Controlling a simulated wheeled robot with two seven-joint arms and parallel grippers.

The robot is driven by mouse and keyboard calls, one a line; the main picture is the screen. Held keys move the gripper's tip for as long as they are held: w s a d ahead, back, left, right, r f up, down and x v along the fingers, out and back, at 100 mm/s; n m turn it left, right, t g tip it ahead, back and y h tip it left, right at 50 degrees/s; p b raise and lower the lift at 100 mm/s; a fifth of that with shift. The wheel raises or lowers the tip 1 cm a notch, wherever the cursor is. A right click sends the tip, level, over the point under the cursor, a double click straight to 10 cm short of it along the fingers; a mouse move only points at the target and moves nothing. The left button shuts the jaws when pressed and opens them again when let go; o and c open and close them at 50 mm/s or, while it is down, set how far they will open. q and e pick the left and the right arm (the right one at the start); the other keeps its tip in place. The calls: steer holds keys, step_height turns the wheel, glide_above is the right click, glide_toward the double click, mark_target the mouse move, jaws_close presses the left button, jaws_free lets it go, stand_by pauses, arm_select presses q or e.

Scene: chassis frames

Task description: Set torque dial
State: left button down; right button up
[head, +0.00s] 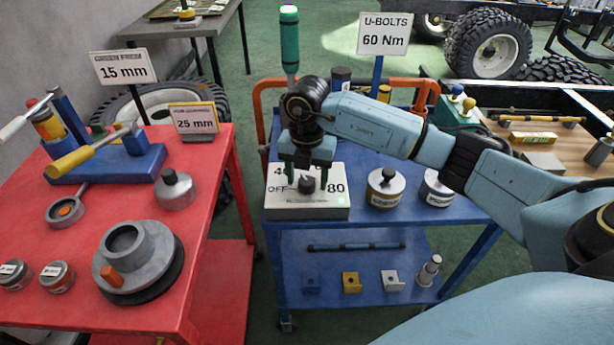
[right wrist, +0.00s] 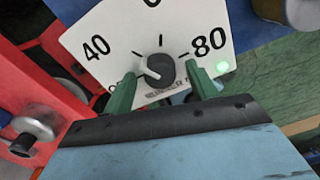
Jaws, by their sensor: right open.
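The torque dial is a dark round knob (head: 306,184) on a white panel (head: 330,212) at the front of the blue cart. In the right wrist view the knob (right wrist: 161,70) shows a white pointer line toward the left, between the OFF side and 40. The panel (right wrist: 182,25) reads 40 at left and 80 at right, with a partly cut-off number at top. My right gripper (head: 306,176) is open above the panel, its green fingers on either side of the knob, apparently apart from it. One finger partly hides the OFF mark. My left gripper is not in view.
A sign (head: 384,38) reads "U-BOLTS 60 Nm". A green lamp (right wrist: 222,67) glows on the panel's right. Lidded tins (head: 385,188) stand right of the panel; a green-handled tool (head: 289,45) stands behind. A red table (head: 215,165) with parts is at left.

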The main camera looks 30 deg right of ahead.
steer(key=c, duration=1)
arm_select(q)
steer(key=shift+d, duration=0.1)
